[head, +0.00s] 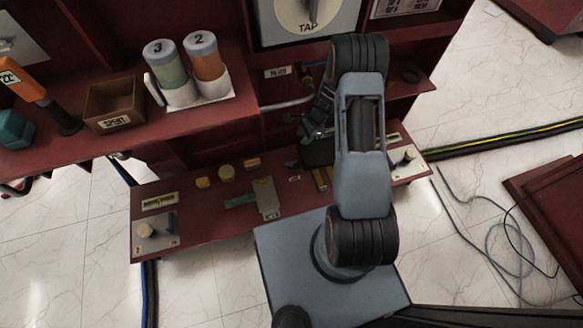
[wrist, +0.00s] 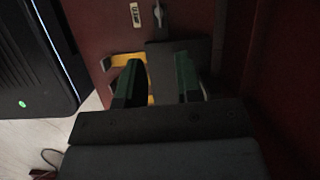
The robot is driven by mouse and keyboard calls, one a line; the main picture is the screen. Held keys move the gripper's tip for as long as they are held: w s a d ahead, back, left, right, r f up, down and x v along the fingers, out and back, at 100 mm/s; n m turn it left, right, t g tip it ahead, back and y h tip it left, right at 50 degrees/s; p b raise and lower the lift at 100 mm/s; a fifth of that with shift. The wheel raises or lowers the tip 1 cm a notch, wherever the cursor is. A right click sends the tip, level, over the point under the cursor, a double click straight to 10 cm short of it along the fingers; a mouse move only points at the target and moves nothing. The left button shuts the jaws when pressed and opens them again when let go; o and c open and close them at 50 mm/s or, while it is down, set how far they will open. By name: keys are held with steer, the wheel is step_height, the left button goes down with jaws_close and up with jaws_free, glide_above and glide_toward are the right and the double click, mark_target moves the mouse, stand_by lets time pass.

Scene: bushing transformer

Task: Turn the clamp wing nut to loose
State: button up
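A small grey metal piece that looks like the clamp wing nut (wrist: 157,15) shows at the top of the wrist view, at the upper end of a dark plate (wrist: 172,48). A white label (wrist: 135,15) that seems to read CLAMP is just left of it. My gripper (wrist: 158,60) has two green-faced fingers set apart with nothing held between them. The nut lies beyond the fingertips, apart from them. In the head view my gripper (head: 316,132) is partly hidden by my arm, low at the cabinet's recess, and I cannot make out the nut.
A yellow bracket (wrist: 125,62) lies behind the left finger. A dark red wall (wrist: 275,70) stands close on the right. A lower red shelf (head: 200,208) carries small parts. Numbered canisters (head: 205,57) and a brown box (head: 113,102) stand on the upper left shelf.

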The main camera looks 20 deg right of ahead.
mark_target(292, 162)
steer(key=shift+m, duration=0.3)
steer(key=b+x, duration=0.1)
steer(key=x, duration=0.4)
steer(key=b+x, duration=0.2)
steer(key=x, duration=0.2)
steer(key=d+b+x, duration=0.1)
steer(key=b+x, duration=0.1)
steer(key=x, duration=0.3)
steer(key=shift+s+f, duration=0.1)
steer(key=shift+f, duration=0.45)
steer(key=shift+b+x, duration=0.5)
steer(key=shift+x, duration=0.45)
jaws_close()
